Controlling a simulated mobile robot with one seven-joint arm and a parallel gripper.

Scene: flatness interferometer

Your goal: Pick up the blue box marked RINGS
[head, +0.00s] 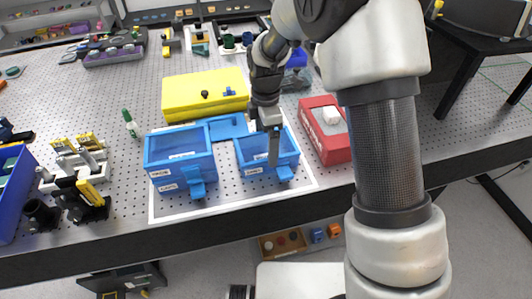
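Two blue boxes with white labels and front latches stand side by side near the front edge of the perforated table. The left blue box (181,145) is the larger one. The right blue box (250,157) is smaller, and its short front label may read RINGS, but the print is too small to be sure. My gripper (273,160) points down at the right blue box, with a dark finger in front of its middle. I see the fingers nearly edge-on, so their gap and any contact with the box are hidden.
A yellow case (204,95) lies behind the blue boxes. A red box (325,141) with a white top piece stands close on the right. A small green-capped bottle (131,125) and metal fixtures (80,160) are at left. Bare perforated table (115,190) shows between the fixtures and left box.

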